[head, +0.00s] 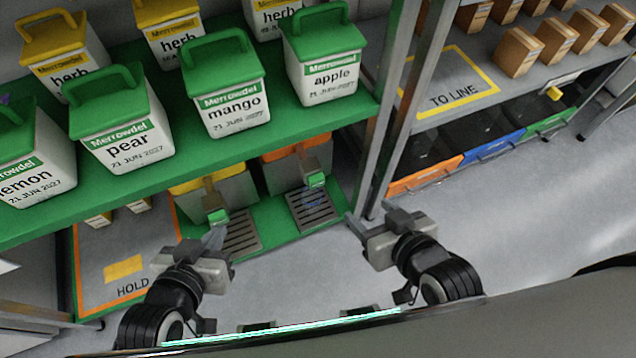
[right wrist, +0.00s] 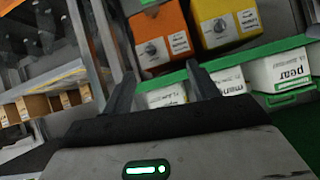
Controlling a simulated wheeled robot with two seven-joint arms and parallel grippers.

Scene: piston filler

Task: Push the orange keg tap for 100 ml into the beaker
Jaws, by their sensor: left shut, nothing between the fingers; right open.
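The orange keg (head: 290,149) sits under the green shelf, right of the yellow keg (head: 205,178). Its tap (head: 311,168) has a green end and hangs over a slotted drip tray (head: 318,214). A faint, clear bluish shape, probably the beaker (head: 313,197), stands on that tray below the tap; its fill level cannot be read. My left gripper (head: 216,238) is shut and empty in front of the yellow keg's tray. My right gripper (head: 370,215) is open and empty, right of the orange keg's tray; the right wrist view shows its fingers (right wrist: 163,82) apart, with the orange keg (right wrist: 160,35) beyond.
A shelf post (head: 383,130) rises close behind my right gripper. The green shelf (head: 265,135) with several labelled tubs overhangs the kegs. A HOLD mat (head: 110,240) lies at left, coloured bins (head: 492,142) at right. The floor in front is clear.

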